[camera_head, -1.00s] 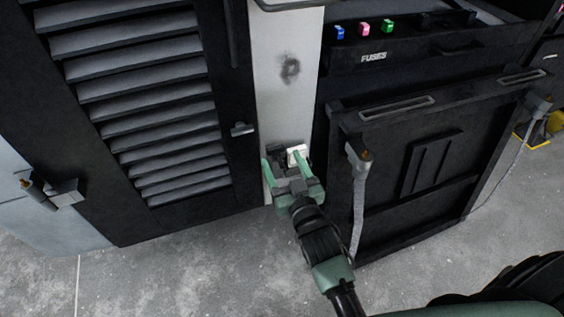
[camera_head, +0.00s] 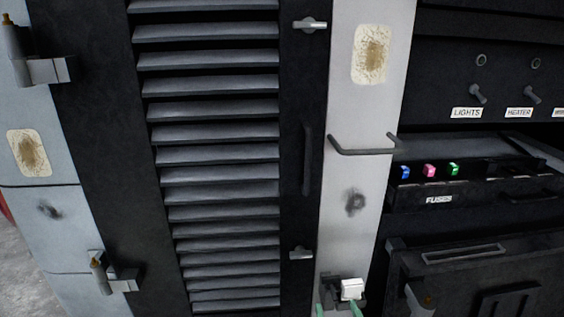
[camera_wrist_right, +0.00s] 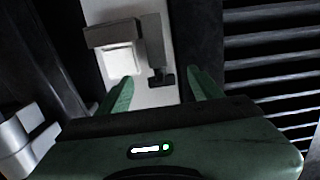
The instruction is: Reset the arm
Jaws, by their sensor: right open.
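My right gripper (camera_head: 338,308) shows only by its green fingertips at the bottom edge of the head view. A small white block (camera_head: 351,289) is on the pale panel, just above the right-hand fingertip in the picture. It also shows in the right wrist view (camera_wrist_right: 122,57), beside a dark grey bracket (camera_wrist_right: 157,50). I cannot tell whether a fingertip touches it. The left gripper is not in view.
A louvred black door (camera_head: 215,160) with latches stands left of the pale panel (camera_head: 345,235). A bar handle (camera_head: 362,151) sticks out from the panel. On the right are a fuse tray (camera_head: 475,190) with coloured fuses and switches labelled LIGHTS (camera_head: 478,95) and HEATER (camera_head: 532,95).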

